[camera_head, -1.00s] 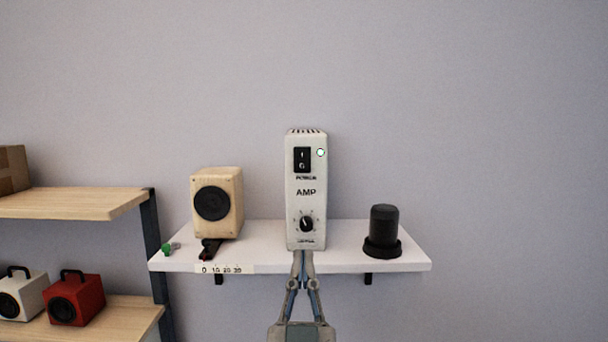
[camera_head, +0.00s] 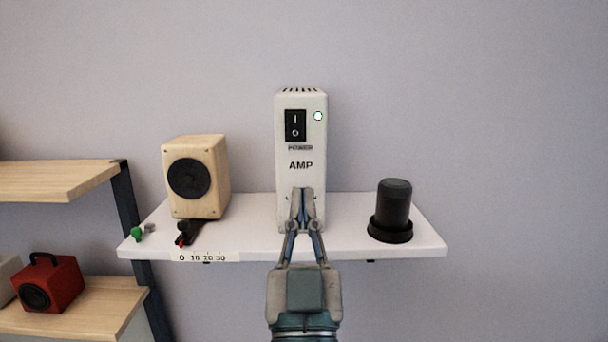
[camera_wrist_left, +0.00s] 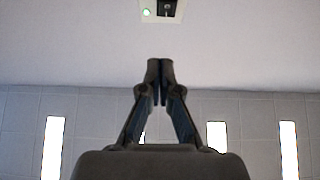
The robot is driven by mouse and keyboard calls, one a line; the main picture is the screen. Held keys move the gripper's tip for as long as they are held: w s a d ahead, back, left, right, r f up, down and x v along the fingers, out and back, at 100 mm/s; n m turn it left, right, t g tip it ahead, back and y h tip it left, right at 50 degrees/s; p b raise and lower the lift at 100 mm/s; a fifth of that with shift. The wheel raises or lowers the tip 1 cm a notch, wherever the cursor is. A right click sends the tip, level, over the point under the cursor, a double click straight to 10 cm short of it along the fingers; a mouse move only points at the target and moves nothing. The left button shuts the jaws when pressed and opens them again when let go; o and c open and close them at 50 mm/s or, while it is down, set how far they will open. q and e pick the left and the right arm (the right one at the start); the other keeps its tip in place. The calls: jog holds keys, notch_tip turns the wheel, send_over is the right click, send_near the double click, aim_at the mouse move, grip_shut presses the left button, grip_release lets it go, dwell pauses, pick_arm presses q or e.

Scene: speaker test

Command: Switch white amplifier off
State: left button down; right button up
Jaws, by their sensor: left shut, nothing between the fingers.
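The white amplifier (camera_head: 301,148) stands upright on the white wall shelf, marked AMP. Its black power rocker switch (camera_head: 295,125) is near the top of the front face, with a small light (camera_head: 318,116) with a green tint to the right of it. My left gripper (camera_head: 302,192) is shut and empty, its tips in front of the lower part of the amplifier and hiding the knob there. I cannot tell whether the tips touch it. In the left wrist view the shut fingertips (camera_wrist_left: 160,64) lie below the switch (camera_wrist_left: 166,8) at the top edge. My right gripper is not in view.
The white shelf (camera_head: 345,232) also holds a wooden speaker (camera_head: 210,205), a small lever with a 0 to 30 scale, a green piece (camera_head: 137,234) and a black cylinder (camera_head: 394,205). A wooden rack (camera_head: 60,182) with a red speaker (camera_head: 58,285) stands at left.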

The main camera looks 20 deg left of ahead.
aim_at(297, 132)
pick_arm(q)
jog(key=p+x, duration=0.1)
jog(key=x, duration=0.3)
jog(key=f+p+x, duration=0.1)
jog(key=p+x, duration=0.1)
jog(key=x, duration=0.1)
jog(key=w+a+f+p+x, duration=0.1)
jog(key=x, duration=0.3)
jog(key=shift+w+a+r, duration=0.2)
jog(key=shift+w+r, duration=0.05)
jog(key=shift+w, duration=0.05)
jog(key=shift+w+d+f+p, duration=0.1)
jog(key=shift+w+p, duration=0.2)
jog(key=shift+w, duration=0.15)
jog(key=shift+w+f+t+b, duration=0.3)
jog(key=shift+f+b, duration=0.1)
jog(key=shift+b, duration=0.45)
jog(key=shift+s+r+p, duration=0.1)
jog(key=shift+r+p, duration=0.2)
jog(key=shift+a, duration=0.25)
